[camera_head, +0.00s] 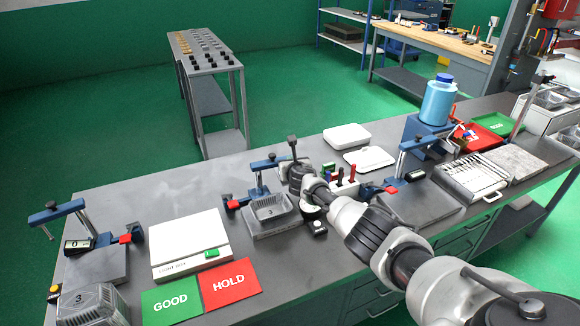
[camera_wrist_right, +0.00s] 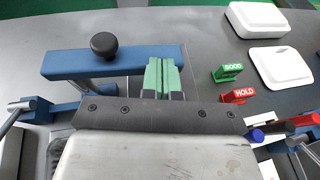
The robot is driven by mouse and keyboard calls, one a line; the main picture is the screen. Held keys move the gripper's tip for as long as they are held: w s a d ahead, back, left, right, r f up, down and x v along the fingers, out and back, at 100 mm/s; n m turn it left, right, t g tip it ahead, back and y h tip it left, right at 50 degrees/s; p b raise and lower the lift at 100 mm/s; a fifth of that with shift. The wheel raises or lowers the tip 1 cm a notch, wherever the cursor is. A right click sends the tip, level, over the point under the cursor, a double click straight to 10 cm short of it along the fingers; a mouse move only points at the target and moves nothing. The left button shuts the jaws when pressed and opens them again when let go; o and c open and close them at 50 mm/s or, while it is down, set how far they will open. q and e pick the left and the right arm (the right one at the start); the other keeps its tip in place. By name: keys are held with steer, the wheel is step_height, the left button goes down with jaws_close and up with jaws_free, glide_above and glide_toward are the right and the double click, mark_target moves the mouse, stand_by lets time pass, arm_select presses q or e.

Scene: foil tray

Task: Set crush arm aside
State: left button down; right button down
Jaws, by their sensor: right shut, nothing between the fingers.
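My right arm reaches in from the lower right in the head view. The foil tray is hidden in the wrist view. My left gripper is not in view.
Other blue crush arms stand at the left (camera_head: 57,211) and right (camera_head: 415,143). A light box (camera_head: 188,240), a green GOOD card (camera_head: 170,303) and a red HOLD card (camera_head: 229,283) lie left of the tray. The bench's back left is clear.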

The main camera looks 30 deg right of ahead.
steer(key=shift+w+d, duration=0.15)
steer(key=shift+w, duration=0.15)
steer(key=shift+w+d+r, duration=0.1)
steer(key=shift+r, duration=0.15)
stand_by(0.4)
